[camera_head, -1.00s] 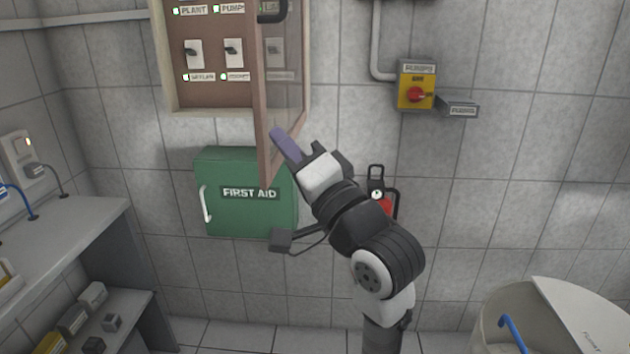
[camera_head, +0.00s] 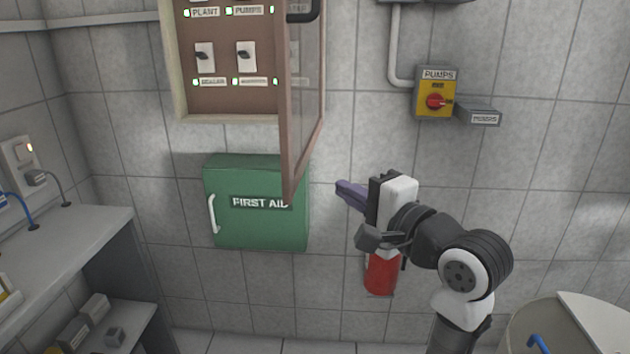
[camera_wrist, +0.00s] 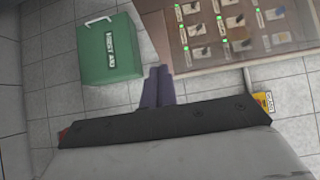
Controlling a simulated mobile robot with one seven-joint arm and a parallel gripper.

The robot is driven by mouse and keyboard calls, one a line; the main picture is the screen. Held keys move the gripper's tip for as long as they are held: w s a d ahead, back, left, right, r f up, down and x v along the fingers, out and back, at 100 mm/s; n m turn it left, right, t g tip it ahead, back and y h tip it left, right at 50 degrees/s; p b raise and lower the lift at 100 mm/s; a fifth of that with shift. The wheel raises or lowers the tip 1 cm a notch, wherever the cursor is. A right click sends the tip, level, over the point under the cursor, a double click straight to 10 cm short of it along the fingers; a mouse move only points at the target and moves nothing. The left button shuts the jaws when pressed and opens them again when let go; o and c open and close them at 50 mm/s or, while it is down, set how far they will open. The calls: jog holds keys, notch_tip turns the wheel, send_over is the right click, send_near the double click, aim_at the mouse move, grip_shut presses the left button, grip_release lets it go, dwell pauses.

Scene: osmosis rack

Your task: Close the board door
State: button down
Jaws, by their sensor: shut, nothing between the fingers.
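The board (camera_head: 228,98) is a brown panel with labelled switches in a pale frame on the tiled wall, at the upper left of the head view. Its door (camera_head: 290,150), brown-framed with a clear pane, stands open and juts out from the right side. A dark handle (camera_head: 303,12) is at the top of the door. My gripper (camera_head: 341,188) is right of the door's lower corner and apart from it. Its purple fingers are shut with nothing between them. In the wrist view the fingers (camera_wrist: 157,86) point toward the wall, below the board (camera_wrist: 225,35).
A green first aid box (camera_head: 255,215) hangs below the board. A yellow pump switch (camera_head: 436,95) is on the wall to the right. A red extinguisher (camera_head: 381,273) is behind my arm. A grey shelf (camera_head: 60,245) is at left, and a round bin (camera_head: 540,325) at lower right.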

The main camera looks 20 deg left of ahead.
aim_at(300, 176)
jog(key=a, duration=0.3)
jog(key=a+p, duration=0.1)
jog(key=a, duration=0.1)
jog(key=shift+w+a, duration=0.15)
jog(key=shift+w, duration=0.2)
jog(key=shift+s+a, duration=0.1)
jog(key=shift+a, duration=0.3)
